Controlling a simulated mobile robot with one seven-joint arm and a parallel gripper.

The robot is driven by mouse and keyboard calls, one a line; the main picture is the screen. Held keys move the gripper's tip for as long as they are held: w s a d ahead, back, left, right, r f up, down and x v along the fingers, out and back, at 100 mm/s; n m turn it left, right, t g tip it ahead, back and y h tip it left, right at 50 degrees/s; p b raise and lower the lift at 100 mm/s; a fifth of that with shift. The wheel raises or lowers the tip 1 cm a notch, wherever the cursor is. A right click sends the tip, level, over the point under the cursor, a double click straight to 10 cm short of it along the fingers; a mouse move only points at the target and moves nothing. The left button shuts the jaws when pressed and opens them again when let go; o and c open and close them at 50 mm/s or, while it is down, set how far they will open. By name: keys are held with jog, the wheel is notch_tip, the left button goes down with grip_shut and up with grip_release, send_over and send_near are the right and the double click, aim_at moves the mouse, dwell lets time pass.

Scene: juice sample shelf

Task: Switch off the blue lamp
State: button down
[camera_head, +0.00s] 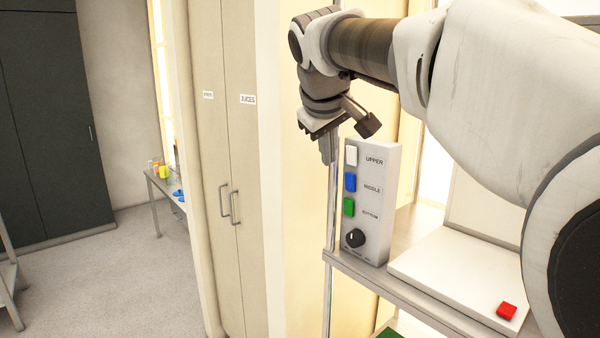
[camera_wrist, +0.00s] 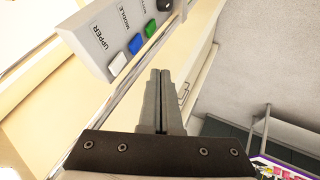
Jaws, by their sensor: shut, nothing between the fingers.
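A grey control box (camera_head: 377,205) stands upright on a metal shelf. Its front has a white switch (camera_head: 351,156) labelled UPPER, a blue switch (camera_head: 350,182) labelled MIDDLE, a green switch (camera_head: 349,207) and a black knob (camera_head: 355,238). My gripper (camera_head: 328,158) is shut and empty, pointing down just left of the box near the white switch's height. Its closed fingertips also show in the wrist view (camera_wrist: 160,74), apart from the switches. No blue lamp is identifiable.
A thin metal post (camera_head: 331,212) runs vertically beside the box. A white slab with a red button (camera_head: 506,311) lies right on the shelf. A tall cabinet labelled JUICES (camera_head: 243,180) stands left. A far table (camera_head: 164,186) holds cups and blue items.

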jog(key=p, duration=0.1)
send_near(345, 183)
notch_tip(345, 183, down, 4)
jog(key=w, duration=0.2)
jog(key=shift+w+d+f, duration=0.2)
jog(key=shift+w, duration=0.25)
jog(key=shift+r+p, duration=0.1)
jog(key=shift+p, duration=0.3)
jog(key=p, duration=0.2)
jog(key=shift+w+d+r+g+y+p, duration=0.2)
jog(key=shift+d+r+g+y+p, duration=0.1)
jog(key=shift+d+r+p, duration=0.1)
jog(key=shift+a+f+b, duration=0.1)
jog(key=shift+f+b, duration=0.3)
jog(key=shift+b, duration=0.05)
jog(key=shift+r, duration=0.2)
